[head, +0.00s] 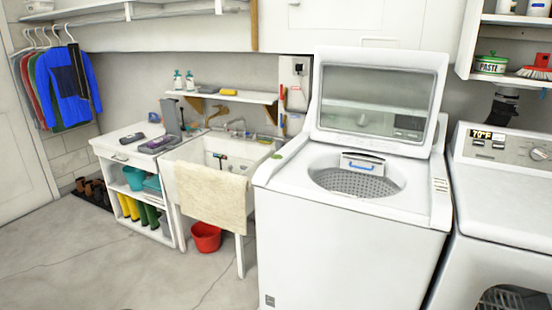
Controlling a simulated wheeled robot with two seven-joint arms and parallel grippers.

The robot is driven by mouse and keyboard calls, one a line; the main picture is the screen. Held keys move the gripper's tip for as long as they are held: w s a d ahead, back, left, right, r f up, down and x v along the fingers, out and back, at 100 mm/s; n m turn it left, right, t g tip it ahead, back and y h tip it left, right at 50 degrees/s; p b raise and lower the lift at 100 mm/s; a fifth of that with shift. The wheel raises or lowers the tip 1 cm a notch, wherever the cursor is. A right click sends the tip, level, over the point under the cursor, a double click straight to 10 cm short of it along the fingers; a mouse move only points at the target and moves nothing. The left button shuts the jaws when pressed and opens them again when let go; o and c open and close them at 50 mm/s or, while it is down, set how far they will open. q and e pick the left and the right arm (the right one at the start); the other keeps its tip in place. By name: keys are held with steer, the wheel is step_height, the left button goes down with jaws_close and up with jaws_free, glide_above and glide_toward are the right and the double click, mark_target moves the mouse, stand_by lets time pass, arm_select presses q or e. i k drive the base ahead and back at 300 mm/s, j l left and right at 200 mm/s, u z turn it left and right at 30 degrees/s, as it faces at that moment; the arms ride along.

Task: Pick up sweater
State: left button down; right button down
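A bright blue sweater (60,95) hangs on a hanger at the upper left, in front of other garments. A dark narrow strip (79,72) lies over its right part; I cannot tell what it is. Red (27,85) and green garments show partly behind and beside the sweater. Neither of my grippers is in view.
A white cabinet (118,157) with boots and teal containers stands right of the clothes. Beside it are a sink with a beige towel (212,195), a red bucket (206,237) and an open-lidded washer (350,240). The floor (80,260) at front left is clear.

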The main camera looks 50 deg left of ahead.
mark_target(159, 143)
steer(key=u, duration=2.3)
steer(key=i+z, duration=0.15)
steer(key=z, duration=0.4)
steer(key=i+j+z, duration=0.6)
steer(key=j, duration=0.2)
steer(key=i+j, duration=0.2)
steer(key=j, duration=0.15)
steer(key=i+j+z, duration=0.1)
steer(key=j, duration=0.25)
steer(key=i+j+z, duration=0.1)
steer(key=i+j, duration=0.15)
steer(key=j, duration=0.15)
steer(key=i+j, duration=0.15)
steer(key=j, duration=0.2)
steer(key=i+j+z, duration=0.1)
steer(key=j, duration=0.3)
steer(key=i+j, duration=0.15)
steer(key=j, duration=0.2)
steer(key=i+j, duration=0.15)
steer(key=j, duration=0.15)
steer(key=i+j, duration=0.15)
steer(key=j, duration=0.2)
steer(key=i+j, duration=0.15)
steer(key=j, duration=0.2)
